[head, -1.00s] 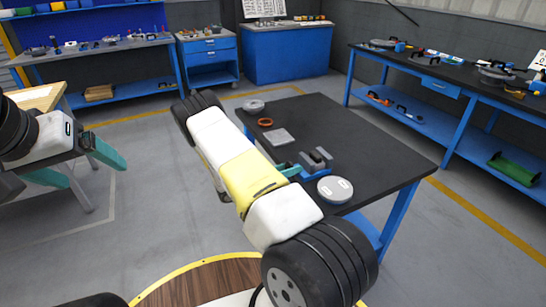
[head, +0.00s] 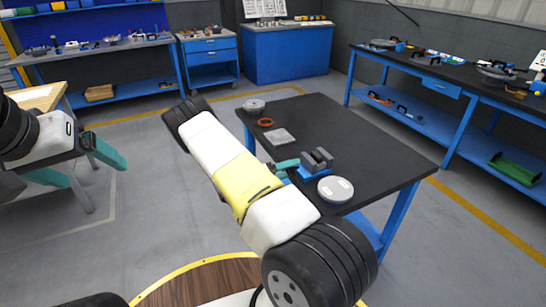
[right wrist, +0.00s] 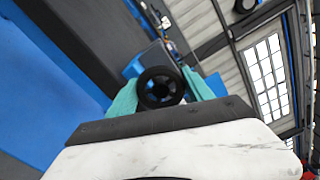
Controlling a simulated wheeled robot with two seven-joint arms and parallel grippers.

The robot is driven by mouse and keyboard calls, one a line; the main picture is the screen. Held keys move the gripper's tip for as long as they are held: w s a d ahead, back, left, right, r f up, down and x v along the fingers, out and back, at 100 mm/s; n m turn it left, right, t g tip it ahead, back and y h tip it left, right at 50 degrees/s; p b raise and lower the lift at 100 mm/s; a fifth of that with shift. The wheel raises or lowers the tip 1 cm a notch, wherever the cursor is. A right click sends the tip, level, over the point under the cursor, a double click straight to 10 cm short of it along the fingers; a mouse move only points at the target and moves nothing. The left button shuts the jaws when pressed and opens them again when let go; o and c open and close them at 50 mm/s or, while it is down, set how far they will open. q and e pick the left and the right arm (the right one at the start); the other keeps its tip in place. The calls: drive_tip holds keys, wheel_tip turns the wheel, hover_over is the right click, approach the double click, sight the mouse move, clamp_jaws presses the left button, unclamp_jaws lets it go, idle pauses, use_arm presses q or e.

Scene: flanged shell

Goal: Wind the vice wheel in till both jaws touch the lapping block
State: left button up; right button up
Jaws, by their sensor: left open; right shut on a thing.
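The vice (head: 313,172) has a blue base and grey jaws (head: 318,158) and stands at the near edge of the black-topped bench. I cannot make out the lapping block between the jaws at this size. My right gripper (head: 286,165) is at the vice's left end. In the right wrist view its teal fingers (right wrist: 163,98) are shut on a black ring-shaped wheel (right wrist: 160,87), the vice wheel. Whether both jaws touch anything is too small to tell. My left gripper (head: 98,168) is open and empty at the left, away from the bench.
The bench's right side is clear.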

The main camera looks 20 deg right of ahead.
drive_tip(key=shift+n, duration=0.3)
drive_tip(key=o, duration=1.4)
drive_tip(key=shift+c, duration=0.2)
drive_tip(key=shift+a+f, duration=0.1)
